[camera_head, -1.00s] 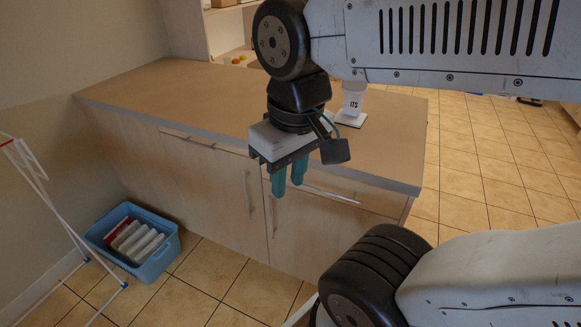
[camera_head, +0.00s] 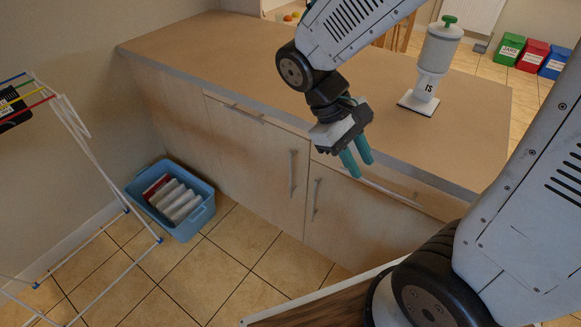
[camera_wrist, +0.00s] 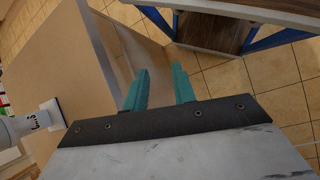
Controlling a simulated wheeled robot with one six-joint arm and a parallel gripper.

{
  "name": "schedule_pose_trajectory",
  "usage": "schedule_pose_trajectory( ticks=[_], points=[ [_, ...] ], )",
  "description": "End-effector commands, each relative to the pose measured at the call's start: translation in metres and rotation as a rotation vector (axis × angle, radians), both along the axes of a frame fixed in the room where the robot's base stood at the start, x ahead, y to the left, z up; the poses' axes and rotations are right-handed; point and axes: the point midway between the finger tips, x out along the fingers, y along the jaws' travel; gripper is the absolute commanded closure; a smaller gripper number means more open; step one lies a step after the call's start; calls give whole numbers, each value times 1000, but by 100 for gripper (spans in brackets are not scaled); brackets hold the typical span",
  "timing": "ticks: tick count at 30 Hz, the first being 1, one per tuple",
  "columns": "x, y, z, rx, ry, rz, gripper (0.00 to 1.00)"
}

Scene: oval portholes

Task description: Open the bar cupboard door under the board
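The bar counter has a brown board top (camera_head: 230,45) with pale wood fronts under it. Two cupboard doors sit side by side, a left door (camera_head: 250,165) and a right door (camera_head: 345,225). Both look shut. The left door has a vertical bar handle (camera_head: 292,173), and the right door has one (camera_head: 315,199) near its left edge. My gripper (camera_head: 363,170) is open, its teal fingers pointing down in front of the right drawer, up and right of the right door's handle. In the wrist view the fingers (camera_wrist: 161,75) are apart with nothing between them.
Drawers with horizontal handles sit above the doors, left handle (camera_head: 243,113) and right handle (camera_head: 400,194). A white dispenser (camera_head: 436,55) stands on the counter. A blue basket (camera_head: 172,200) and a drying rack (camera_head: 95,150) are at left. Tiled floor before the doors is clear.

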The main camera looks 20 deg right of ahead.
Motion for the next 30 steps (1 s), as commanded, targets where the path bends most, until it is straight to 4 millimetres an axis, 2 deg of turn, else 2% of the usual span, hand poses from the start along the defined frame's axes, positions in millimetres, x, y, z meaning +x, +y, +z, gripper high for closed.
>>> schedule_pose_trajectory(
  ticks=[1, 11, 17, 23, 27, 30],
  points=[
    [9, -1, -13, -47, 56, 53, 74],
    [72, -9, -92, -369, 329, 440, 74],
    [114, -6, -154, -571, 460, 722, 74],
    [157, 9, -228, -772, 549, 1049, 74],
    [186, 27, -281, -906, 558, 1289, 74],
    [208, 46, -312, -996, 525, 1452, 74]
  ],
)
